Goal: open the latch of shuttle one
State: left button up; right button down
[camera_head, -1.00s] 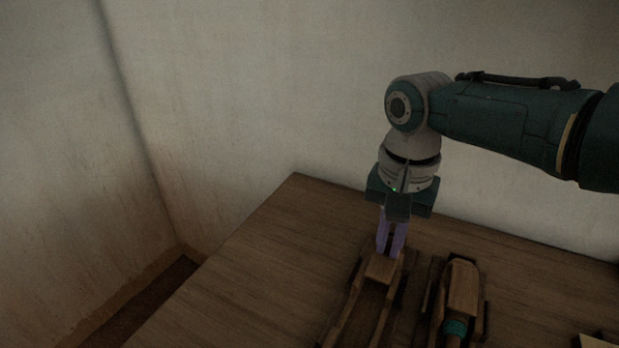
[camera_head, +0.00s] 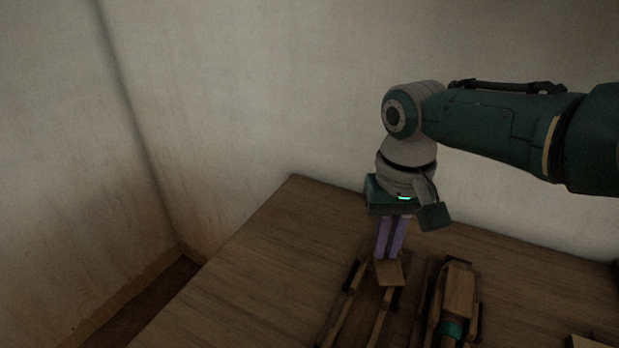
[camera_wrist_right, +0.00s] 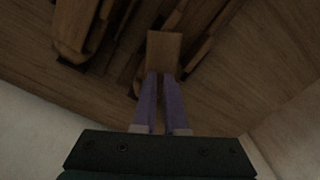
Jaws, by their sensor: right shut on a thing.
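A long wooden shuttle with an open hollow body (camera_head: 351,297) lies on the wooden table, its front end cut off by the picture's bottom edge. A small flat wooden latch block (camera_head: 390,274) sits at its far end. My right gripper (camera_head: 387,256) points down at this end, its purple fingers shut on the block's edge. In the right wrist view the block (camera_wrist_right: 164,48) shows just beyond the fingertips (camera_wrist_right: 161,77), and it sits turned against the shuttle's rails. The exact grip line is hard to see in the dim light. My left gripper is not in view.
A second wooden shuttle (camera_head: 460,286) with a teal thread winding (camera_head: 451,329) lies close to the right. A pale object (camera_head: 592,341) is cut off at the lower right. The table (camera_head: 250,270) is bare to the left; walls stand behind and left.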

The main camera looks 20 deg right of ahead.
jog(key=n, duration=1.2)
dwell(0.5)
jog(key=c, duration=1)
grip_release()
jog(key=shift+o, duration=0.2)
